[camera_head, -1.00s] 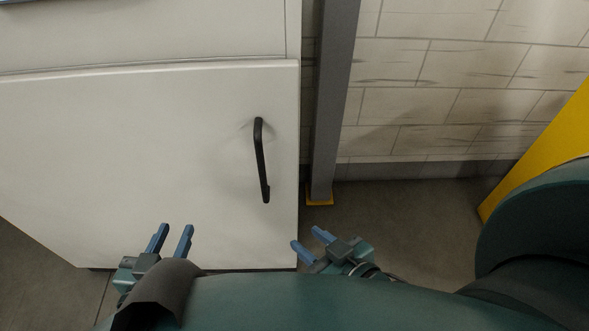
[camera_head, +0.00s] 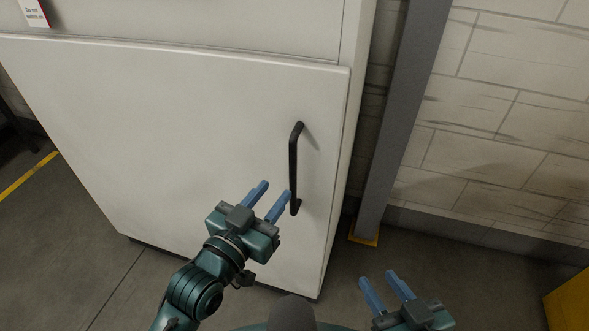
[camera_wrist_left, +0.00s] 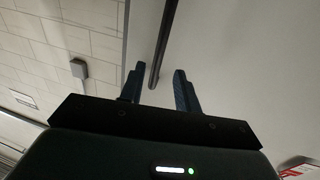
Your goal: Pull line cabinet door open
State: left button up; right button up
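The cabinet door (camera_head: 190,130) is white and looks shut against its frame. Its black bar handle (camera_head: 294,165) is upright near the door's right edge. My left gripper (camera_head: 272,192) is open in front of the door, with its right fingertip close to the lower part of the handle. In the left wrist view the handle (camera_wrist_left: 163,45) runs down into the gap between the two open fingers (camera_wrist_left: 158,88); I cannot tell whether they touch it. My right gripper (camera_head: 385,285) is open and empty, low and to the right of the cabinet.
A grey post (camera_head: 400,120) with a yellow foot stands just right of the cabinet, before a tiled wall (camera_head: 500,130). A yellow object (camera_head: 572,303) is at the lower right.

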aim_at(291, 172)
pick_arm(q)
jog(key=x, duration=0.8)
jog(key=shift+w+d+f+b, duration=0.1)
jog(key=shift+b, duration=0.3)
grip_shut()
